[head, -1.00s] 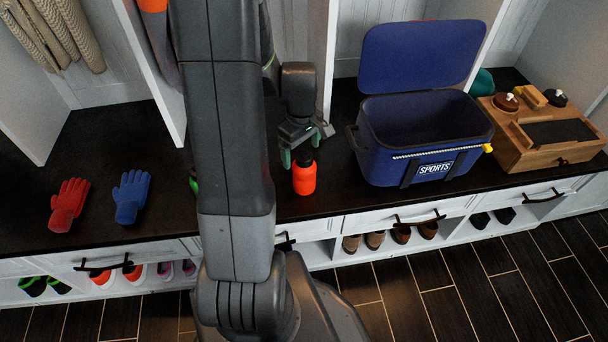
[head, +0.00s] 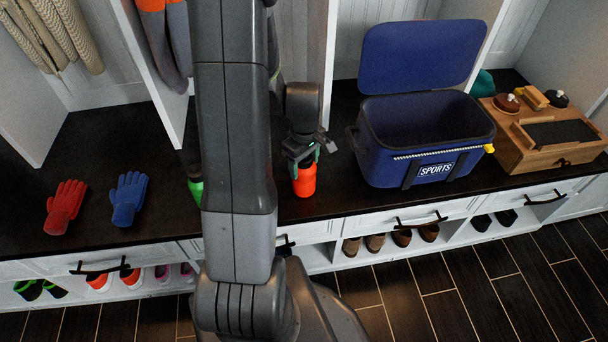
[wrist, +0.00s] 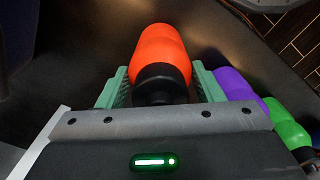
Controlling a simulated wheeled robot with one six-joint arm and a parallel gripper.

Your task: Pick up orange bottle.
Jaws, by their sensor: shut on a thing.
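The orange bottle (head: 305,182) with a black cap stands on the dark bench top, left of the blue cooler. My gripper (head: 304,160) is over its upper part, shut on it from above. In the wrist view the orange bottle (wrist: 162,55) lies between the two green fingers of my gripper (wrist: 160,88), its black cap towards the palm.
A blue cooler (head: 423,168) with its lid up stands close on the right, beside a wooden box (head: 545,150). A green bottle (head: 196,186) is partly behind my arm. A purple bottle (wrist: 233,84) shows in the wrist view. Red glove (head: 65,207) and blue glove (head: 129,198) lie left.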

